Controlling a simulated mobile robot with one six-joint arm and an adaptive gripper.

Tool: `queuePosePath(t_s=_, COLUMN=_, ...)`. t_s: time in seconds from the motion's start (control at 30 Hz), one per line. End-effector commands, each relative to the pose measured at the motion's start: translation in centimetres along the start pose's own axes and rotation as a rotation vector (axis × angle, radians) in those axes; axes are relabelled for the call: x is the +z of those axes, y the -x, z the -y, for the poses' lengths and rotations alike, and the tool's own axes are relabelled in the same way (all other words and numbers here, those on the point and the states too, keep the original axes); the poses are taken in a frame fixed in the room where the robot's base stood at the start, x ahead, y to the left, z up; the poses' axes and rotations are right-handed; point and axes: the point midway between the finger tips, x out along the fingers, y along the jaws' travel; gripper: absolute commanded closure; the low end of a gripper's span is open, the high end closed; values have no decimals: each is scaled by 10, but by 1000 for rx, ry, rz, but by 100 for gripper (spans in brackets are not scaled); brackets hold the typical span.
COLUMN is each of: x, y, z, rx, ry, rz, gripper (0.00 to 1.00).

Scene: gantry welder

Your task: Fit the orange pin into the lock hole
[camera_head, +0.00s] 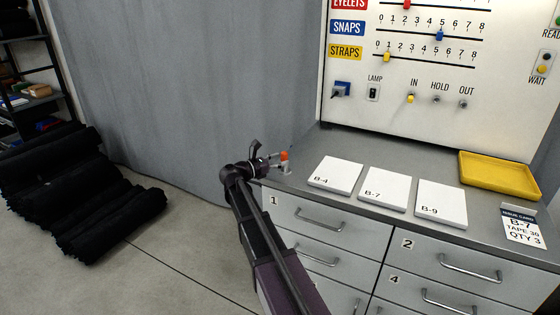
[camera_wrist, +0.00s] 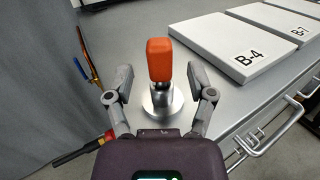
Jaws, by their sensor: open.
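The orange pin (camera_wrist: 160,60) stands upright on a round metal base (camera_wrist: 168,102) near the left end of the grey counter. It also shows in the head view (camera_head: 284,156), small, just beyond my gripper (camera_head: 268,162). In the wrist view my gripper (camera_wrist: 160,85) is open, with one finger on each side of the pin and its base. Gaps show between the fingers and the pin, and nothing is held. I cannot pick out the lock hole in either view.
White pads B-4 (camera_head: 335,174), B-7 (camera_head: 383,188) and B-9 (camera_head: 441,205) lie on the counter (camera_head: 400,157). A yellow tray (camera_head: 497,174) and an issue card (camera_head: 521,226) are at the right. Drawers (camera_head: 312,216) are below. The control panel (camera_head: 440,70) stands behind. Black rolls (camera_head: 75,190) lie left.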

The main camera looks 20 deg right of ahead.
Motion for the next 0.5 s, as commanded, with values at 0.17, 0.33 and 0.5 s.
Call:
queuePosePath(t_s=0.17, x=0, y=16, z=0, rx=3, ry=0, rz=0, gripper=30)
queuePosePath(t_s=0.33, x=0, y=39, z=0, rx=3, ry=0, rz=0, gripper=30)
queuePosePath(t_s=0.5, x=0, y=66, z=1, rx=3, ry=0, rz=0, gripper=30)
